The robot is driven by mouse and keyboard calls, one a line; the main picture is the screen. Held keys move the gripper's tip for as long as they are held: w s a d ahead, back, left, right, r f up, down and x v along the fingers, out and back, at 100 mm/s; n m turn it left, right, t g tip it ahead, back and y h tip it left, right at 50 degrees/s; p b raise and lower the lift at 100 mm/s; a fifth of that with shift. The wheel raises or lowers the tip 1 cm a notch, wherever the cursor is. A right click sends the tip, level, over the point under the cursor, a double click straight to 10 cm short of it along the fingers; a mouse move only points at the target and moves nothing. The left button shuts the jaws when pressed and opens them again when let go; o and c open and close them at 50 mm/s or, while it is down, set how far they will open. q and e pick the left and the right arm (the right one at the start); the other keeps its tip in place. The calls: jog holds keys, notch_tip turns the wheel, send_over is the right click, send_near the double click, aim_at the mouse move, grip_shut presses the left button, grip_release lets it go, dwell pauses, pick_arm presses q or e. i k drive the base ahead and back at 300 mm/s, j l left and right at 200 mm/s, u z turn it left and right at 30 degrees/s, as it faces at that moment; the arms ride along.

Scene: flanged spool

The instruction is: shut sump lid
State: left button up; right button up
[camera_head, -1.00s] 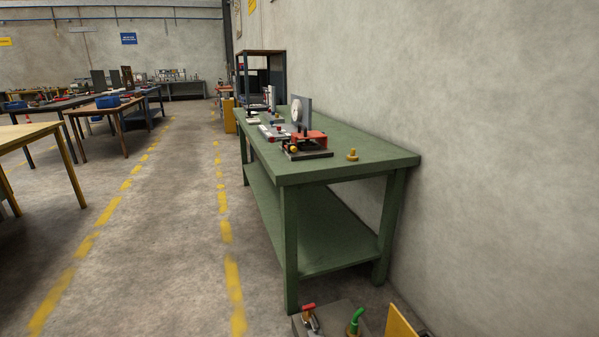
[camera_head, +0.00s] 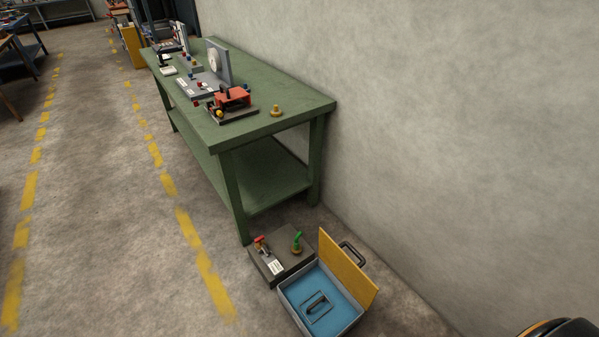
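A sump (camera_head: 287,295) stands on the floor at the bottom of the head view, a grey open box with a blue inside. Its yellow lid (camera_head: 347,266) stands open and upright on the side toward the wall, with a dark handle (camera_head: 354,253) on its outer face. A dark handle-like piece (camera_head: 317,304) lies inside the box. Neither gripper is in view. A dark rounded shape with an orange edge shows at the bottom right corner; I cannot tell what it is.
A dark block (camera_head: 268,262) with a red-handled valve (camera_head: 261,242) and a green-handled valve (camera_head: 297,241) adjoins the box. A green workbench (camera_head: 290,118) stands behind it, bearing fixtures and a brass knob (camera_head: 276,110). A bare wall is at right; open floor with yellow dashes is at left.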

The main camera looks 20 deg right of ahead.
aim_at(364, 290)
jog(key=k+l+z, duration=0.35)
jog(key=k+l, duration=0.35)
jog(key=j, duration=0.4)
jog(key=i+j+z, duration=0.15)
jog(key=i+j, duration=0.3)
jog(key=i+j+z, duration=0.15)
jog(key=i+j, duration=0.25)
jog(key=j, duration=0.25)
jog(key=i+l, duration=0.1)
jog(key=i, duration=0.15)
jog(key=z, duration=0.05)
